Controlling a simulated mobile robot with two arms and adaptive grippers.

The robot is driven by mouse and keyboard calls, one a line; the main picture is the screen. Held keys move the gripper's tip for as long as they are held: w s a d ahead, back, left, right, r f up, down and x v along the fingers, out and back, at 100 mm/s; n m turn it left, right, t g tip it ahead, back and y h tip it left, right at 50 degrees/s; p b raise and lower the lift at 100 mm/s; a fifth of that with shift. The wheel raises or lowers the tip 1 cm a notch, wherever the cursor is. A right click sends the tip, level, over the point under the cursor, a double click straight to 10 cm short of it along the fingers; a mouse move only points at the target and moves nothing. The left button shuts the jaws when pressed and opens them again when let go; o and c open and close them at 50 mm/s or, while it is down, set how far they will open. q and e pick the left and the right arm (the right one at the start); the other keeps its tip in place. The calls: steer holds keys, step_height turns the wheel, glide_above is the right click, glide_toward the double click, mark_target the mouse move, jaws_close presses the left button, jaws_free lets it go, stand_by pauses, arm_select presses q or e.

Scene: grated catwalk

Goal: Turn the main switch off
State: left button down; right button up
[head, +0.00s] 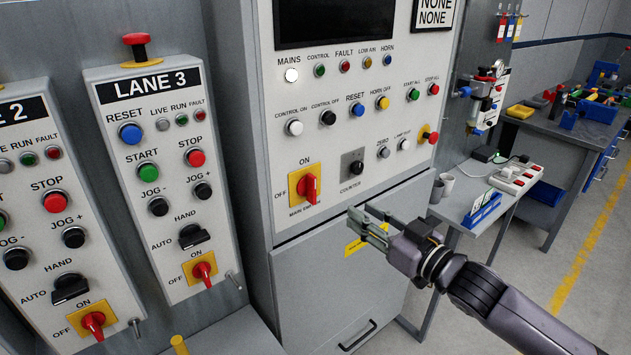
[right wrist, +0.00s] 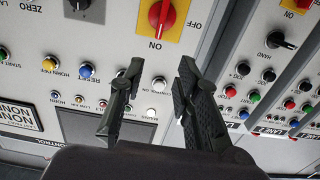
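The main switch (head: 311,188) is a red rotary handle on a yellow plate, low on the grey control cabinet. Its handle stands upright, toward ON above; OFF is marked at its left. In the right wrist view, the switch (right wrist: 162,14) appears upside down at the top edge, with ON below it. My right gripper (head: 364,219) is in front of the cabinet, below and right of the switch, apart from it. Its two fingers (right wrist: 158,82) are spread with a gap and nothing between them. My left gripper is not in view.
The LANE 3 box (head: 168,225) and another lane box (head: 60,290) at the left carry similar red-on-yellow switches. A black counter knob (head: 355,167) and a red emergency button (head: 431,136) sit right of the main switch. A side table (head: 505,212) with cups stands at right.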

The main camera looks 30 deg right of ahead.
mark_target(315, 181)
steer(key=w+p, duration=0.1)
steer(key=w, duration=0.4)
steer(key=w+p, duration=0.1)
steer(key=w, duration=0.4)
steer(key=w+a+p, duration=0.1)
steer(key=w, duration=0.4)
steer(key=shift+w, duration=0.6)
steer(key=shift+f, duration=0.1)
jaws_close()
